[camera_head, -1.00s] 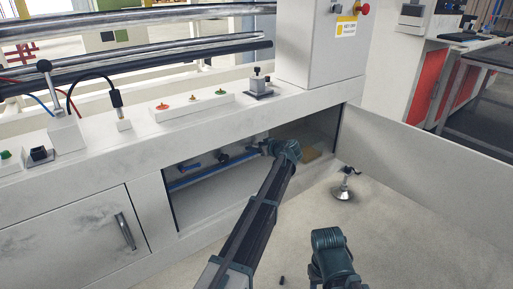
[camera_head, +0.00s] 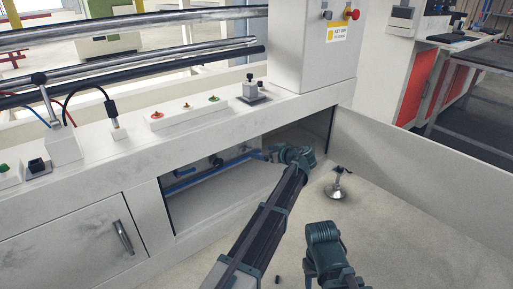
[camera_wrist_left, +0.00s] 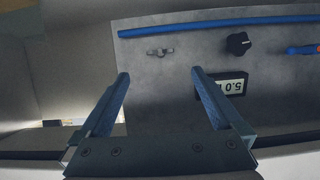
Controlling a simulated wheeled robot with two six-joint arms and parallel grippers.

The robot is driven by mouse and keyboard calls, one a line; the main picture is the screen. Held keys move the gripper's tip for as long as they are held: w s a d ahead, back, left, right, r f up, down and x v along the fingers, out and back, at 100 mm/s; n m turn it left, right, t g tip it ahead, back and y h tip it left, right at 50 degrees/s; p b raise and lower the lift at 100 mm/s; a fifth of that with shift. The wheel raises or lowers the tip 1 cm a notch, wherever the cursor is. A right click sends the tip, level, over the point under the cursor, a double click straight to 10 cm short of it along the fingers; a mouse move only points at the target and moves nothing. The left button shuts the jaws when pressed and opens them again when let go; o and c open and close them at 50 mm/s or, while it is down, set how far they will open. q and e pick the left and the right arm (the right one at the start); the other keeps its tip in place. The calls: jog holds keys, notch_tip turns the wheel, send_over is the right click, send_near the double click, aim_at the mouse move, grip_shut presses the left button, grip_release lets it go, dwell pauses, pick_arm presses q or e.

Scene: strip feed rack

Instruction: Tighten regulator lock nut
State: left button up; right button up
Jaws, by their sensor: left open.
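My left gripper (camera_head: 268,153) reaches into the open bay at the front of the white machine. In the left wrist view the left gripper (camera_wrist_left: 160,78) is open and empty, its blue-padded fingers pointing at a grey panel (camera_wrist_left: 175,95). A small metal winged fitting (camera_wrist_left: 160,52) sits on the panel beyond the gap between the fingers, apart from them; I cannot tell if it is the lock nut. To its right are a black knob (camera_wrist_left: 238,44) and a display (camera_wrist_left: 235,84) reading 5.0 upside down. The knob (camera_head: 217,161) also shows in the head view. My right gripper is not visible.
A blue pipe (camera_wrist_left: 220,26) runs along the panel, and a blue part (camera_wrist_left: 304,49) sits at its right edge. The bay's frame surrounds my left wrist. The floor between is mostly clear.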

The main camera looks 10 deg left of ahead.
pick_arm(q)
jog(key=v, duration=0.3)
jog(key=shift+s+d+r+p, duration=0.1)
jog(key=shift+s+d+p, duration=0.15)
jog(key=shift+p, duration=0.15)
jog(key=shift+w, duration=0.1)
